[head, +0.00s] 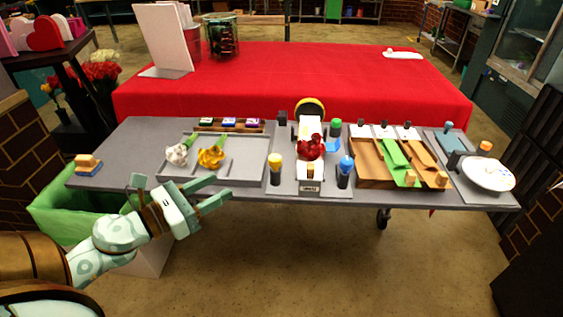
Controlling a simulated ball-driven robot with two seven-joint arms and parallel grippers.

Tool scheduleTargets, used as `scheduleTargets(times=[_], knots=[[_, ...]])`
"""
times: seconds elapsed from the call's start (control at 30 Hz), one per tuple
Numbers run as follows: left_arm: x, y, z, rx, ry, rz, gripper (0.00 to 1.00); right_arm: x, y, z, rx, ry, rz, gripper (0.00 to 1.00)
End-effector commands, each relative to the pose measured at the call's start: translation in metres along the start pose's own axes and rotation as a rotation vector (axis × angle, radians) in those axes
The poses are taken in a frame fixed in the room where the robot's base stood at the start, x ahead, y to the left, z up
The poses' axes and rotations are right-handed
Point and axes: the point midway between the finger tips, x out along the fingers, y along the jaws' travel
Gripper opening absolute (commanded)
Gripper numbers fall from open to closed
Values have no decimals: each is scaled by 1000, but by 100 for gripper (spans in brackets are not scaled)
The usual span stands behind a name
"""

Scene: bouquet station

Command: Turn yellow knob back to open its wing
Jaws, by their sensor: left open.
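The yellow knob (275,160) tops a dark upright post at the front left of the white holder (311,176) in the middle of the grey table. A red flower (310,147) lies in the holder. The yellow knob's wing is too small to make out, so I cannot tell whether it is open or shut. My left gripper (222,188) is open and empty, in front of the grey tray's near edge, to the left of the yellow knob and apart from it. My right gripper is out of view.
A blue knob (346,164) and a green knob (336,124) stand right of the holder. The grey tray (245,172) holds a white and a yellow flower. A wooden tray (367,162) and white dish (487,173) lie right. A green bin (70,212) stands left.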

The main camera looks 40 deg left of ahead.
Motion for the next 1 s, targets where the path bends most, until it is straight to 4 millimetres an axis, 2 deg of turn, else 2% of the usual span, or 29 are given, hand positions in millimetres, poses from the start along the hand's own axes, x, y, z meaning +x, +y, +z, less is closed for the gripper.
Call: scheduleTargets(times=[0.17, 0.27, 0.5, 0.7, 0.83, 1.0], knots=[[15, -3, 3, 48, 1, -29, 48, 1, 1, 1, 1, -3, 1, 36], [36, -4, 3, 49, 1, -30, 48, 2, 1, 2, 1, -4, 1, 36], [98, -5, 1, 46, 0, -28, 48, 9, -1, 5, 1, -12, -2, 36], [136, -5, 1, 44, 1, -23, 48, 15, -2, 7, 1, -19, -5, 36], [151, -5, 0, 40, 1, -22, 48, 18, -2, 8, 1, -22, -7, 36], [161, -5, 1, 40, 3, -22, 48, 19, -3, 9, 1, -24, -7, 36]])
